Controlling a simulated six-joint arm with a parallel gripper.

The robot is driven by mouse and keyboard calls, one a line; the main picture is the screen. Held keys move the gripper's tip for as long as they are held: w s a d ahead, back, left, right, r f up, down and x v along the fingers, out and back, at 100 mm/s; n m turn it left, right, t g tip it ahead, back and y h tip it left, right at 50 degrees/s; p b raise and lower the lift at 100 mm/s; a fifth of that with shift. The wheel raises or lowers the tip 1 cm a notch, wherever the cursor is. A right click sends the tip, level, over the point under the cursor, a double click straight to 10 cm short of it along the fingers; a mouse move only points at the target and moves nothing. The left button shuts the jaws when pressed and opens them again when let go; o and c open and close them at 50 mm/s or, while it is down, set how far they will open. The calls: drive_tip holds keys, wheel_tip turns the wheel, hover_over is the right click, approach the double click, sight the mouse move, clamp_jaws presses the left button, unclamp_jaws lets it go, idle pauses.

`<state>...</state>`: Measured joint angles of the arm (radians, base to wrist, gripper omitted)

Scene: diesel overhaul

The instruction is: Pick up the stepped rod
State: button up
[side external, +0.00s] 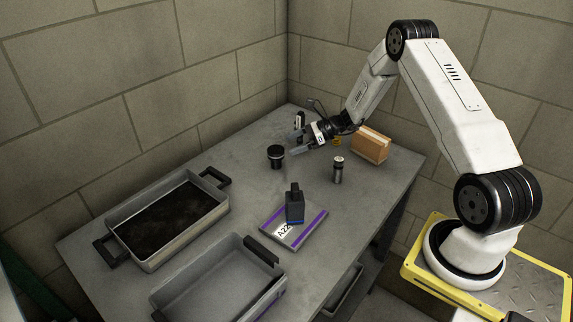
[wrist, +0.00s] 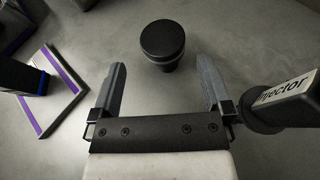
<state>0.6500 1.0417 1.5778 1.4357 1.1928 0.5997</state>
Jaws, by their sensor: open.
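A black stepped cylinder (side external: 276,156), which I take to be the stepped rod, stands upright on the table. In the wrist view it (wrist: 162,42) shows a wide round top and a narrower lower part. My gripper (side external: 293,145) is open and empty, low over the table beside it. In the wrist view the rod stands beyond and between the two spread fingertips (wrist: 161,66), apart from both. A smaller dark cylinder with a pale top (side external: 338,170) stands separately to the right.
A black part labelled "injector" (wrist: 285,98) is close to my right finger. A purple-striped plate (side external: 279,238) bears a black block (side external: 295,205). A brown box (side external: 371,143) stands behind. Two metal trays (side external: 150,262) (side external: 172,300) fill the left and front.

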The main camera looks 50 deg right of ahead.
sight(276, 149)
drive_tip(key=shift+x, duration=1.3)
drive_tip(key=shift+x, duration=2.55)
drive_tip(key=shift+w, duration=0.1)
drive_tip(key=shift+c, duration=0.2)
clamp_jaws()
drive_tip(key=shift+r, duration=0.1)
